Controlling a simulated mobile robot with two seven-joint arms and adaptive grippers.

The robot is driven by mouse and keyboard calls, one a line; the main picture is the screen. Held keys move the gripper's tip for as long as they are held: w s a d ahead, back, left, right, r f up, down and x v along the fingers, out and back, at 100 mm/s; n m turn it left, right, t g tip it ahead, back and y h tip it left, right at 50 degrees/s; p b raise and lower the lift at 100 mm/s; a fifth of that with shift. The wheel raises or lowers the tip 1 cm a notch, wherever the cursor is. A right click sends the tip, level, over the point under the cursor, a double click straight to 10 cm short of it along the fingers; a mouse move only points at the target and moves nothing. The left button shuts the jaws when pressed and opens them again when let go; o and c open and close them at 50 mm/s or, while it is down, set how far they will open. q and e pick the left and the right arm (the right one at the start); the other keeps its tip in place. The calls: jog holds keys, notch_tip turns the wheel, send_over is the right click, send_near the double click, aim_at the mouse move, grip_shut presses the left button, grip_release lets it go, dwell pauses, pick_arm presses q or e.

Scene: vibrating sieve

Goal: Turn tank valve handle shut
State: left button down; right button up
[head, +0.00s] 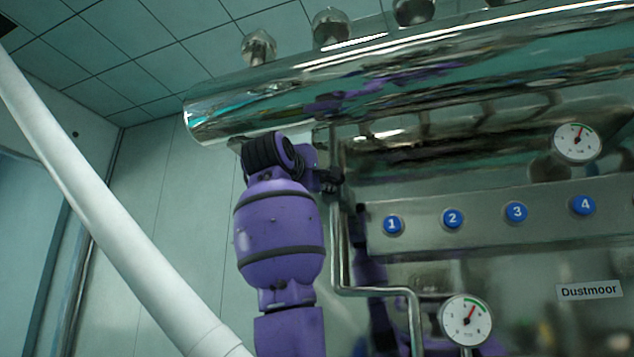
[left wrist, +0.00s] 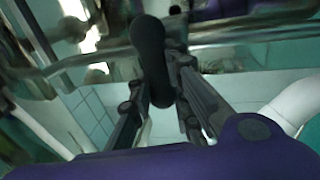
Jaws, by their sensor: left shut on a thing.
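The black valve handle (left wrist: 150,60) stands between the fingers of my left gripper (left wrist: 162,92) in the left wrist view, a rounded bar running up the picture. My left gripper is shut on it. In the head view my left gripper (head: 328,180) is small and dark, below the large polished tank cylinder (head: 230,115) and beside a thin vertical pipe. The handle cannot be made out there, and how far it is turned cannot be told. My right gripper is not in view.
A steel panel (head: 420,238) with blue numbered buttons is right of the gripper. A bent steel pipe (head: 341,250) runs down close beside it. One gauge (head: 466,320) is low, another (head: 577,143) upper right. A white pipe (head: 110,215) slants across the left.

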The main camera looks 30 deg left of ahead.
pick_arm(q)
jog(key=c, duration=1.6)
grip_release()
jog(key=shift+c, duration=0.2)
jog(key=v, duration=1.2)
jog(key=shift+f, duration=0.1)
